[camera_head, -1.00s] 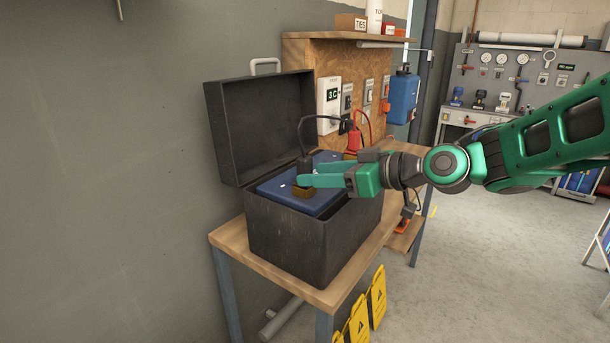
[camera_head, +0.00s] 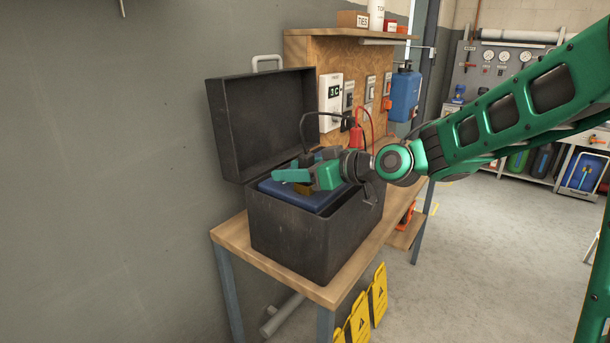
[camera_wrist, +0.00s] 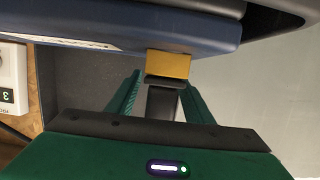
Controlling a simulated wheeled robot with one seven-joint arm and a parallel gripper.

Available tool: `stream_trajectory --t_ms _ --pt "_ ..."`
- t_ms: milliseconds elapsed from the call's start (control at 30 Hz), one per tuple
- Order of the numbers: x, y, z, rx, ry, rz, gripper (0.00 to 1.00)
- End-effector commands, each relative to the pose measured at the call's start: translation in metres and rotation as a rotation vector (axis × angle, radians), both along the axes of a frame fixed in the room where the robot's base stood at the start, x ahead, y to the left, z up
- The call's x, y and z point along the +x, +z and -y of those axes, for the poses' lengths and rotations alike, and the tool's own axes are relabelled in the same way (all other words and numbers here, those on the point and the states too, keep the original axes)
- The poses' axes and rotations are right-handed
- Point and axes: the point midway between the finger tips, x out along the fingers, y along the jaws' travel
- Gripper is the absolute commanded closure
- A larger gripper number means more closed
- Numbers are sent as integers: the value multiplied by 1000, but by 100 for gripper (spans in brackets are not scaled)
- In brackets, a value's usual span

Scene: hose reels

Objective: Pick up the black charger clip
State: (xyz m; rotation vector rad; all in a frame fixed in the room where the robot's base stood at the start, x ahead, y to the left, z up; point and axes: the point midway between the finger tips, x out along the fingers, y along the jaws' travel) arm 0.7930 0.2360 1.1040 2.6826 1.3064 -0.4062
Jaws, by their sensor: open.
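The black charger clip (camera_wrist: 162,100) shows in the wrist view between my two fingers, next to a gold terminal block (camera_wrist: 168,65) on the blue battery. In the head view the clip (camera_head: 305,159) shows just behind my gripper, with a black cable rising from it. My gripper (camera_head: 283,177) is over the battery (camera_head: 320,199) inside the open black box. In the wrist view the fingers of my gripper (camera_wrist: 162,92) are apart, one on each side of the clip. I cannot tell whether they touch it.
The black box (camera_head: 290,240) stands on a wooden bench (camera_head: 228,233), its lid (camera_head: 255,125) raised against the wall side. A red clip (camera_head: 356,136) hangs by the charger (camera_head: 331,95) on the board. A blue container (camera_head: 405,95) is further right.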

Motion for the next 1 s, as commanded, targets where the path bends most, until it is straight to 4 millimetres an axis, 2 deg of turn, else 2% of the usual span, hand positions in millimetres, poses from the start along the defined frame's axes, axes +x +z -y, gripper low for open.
stream_trajectory --t_ms 67,267,667,767,967,1000 --pt "0 0 0 0 0 0 53" --pt "0 0 0 0 0 0 99" --pt "0 4 0 0 0 1 100" --pt "0 12 0 -1 1 3 100" --pt "0 43 0 1 1 7 100" --pt "-6 47 -1 0 2 5 100"
